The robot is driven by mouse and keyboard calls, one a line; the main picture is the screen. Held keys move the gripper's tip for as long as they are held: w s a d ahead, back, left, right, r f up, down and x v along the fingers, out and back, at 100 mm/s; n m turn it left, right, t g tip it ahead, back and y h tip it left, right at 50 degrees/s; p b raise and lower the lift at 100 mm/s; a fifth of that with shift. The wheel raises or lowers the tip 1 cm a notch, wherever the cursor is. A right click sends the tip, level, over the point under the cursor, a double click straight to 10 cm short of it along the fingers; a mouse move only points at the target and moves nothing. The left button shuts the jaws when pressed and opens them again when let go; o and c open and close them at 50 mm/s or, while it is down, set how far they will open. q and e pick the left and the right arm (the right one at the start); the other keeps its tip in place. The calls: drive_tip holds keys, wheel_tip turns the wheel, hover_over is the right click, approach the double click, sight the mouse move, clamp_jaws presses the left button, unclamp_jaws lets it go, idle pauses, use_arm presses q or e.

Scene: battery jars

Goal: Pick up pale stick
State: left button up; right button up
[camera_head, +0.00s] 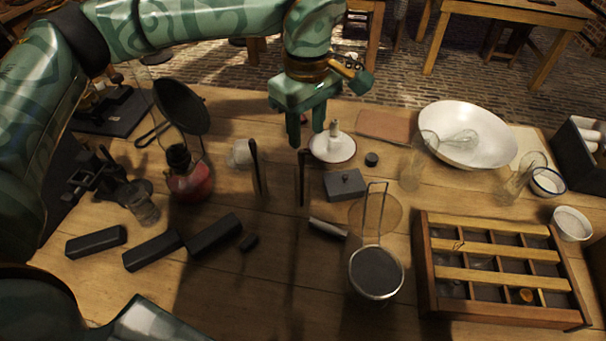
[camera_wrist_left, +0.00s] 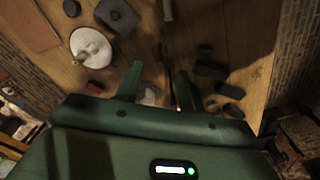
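A short pale stick (camera_head: 328,228) lies on the wooden table (camera_head: 310,270), slightly tilted, left of the sieve's handle. In the left wrist view a pale stick (camera_wrist_left: 168,10) shows at the top edge, partly cut off. My left gripper (camera_head: 306,132) is above the table, behind and a little left of the stick, and apart from it. Its two fingers point down and stand apart with nothing held between them; they also show in the left wrist view (camera_wrist_left: 158,78). My right gripper is not visible.
A dark rod (camera_head: 301,178) and another dark rod (camera_head: 257,168) stand near the left gripper. A grey lidded box (camera_head: 345,186), a round sieve (camera_head: 376,272), a white candle holder (camera_head: 333,148) and dark blocks (camera_head: 213,234) surround the stick. A compartment tray (camera_head: 425,280) is at right. The front middle is clear.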

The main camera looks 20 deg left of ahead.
sight(301, 150)
use_arm(q)
drive_tip(key=f, duration=0.2)
drive_tip(key=f+b, duration=0.1)
drive_tip(key=f, duration=0.2)
drive_tip(key=a+f+b, duration=0.1)
drive_tip(key=f, duration=0.2)
drive_tip(key=shift+w, duration=0.1)
clamp_jaws()
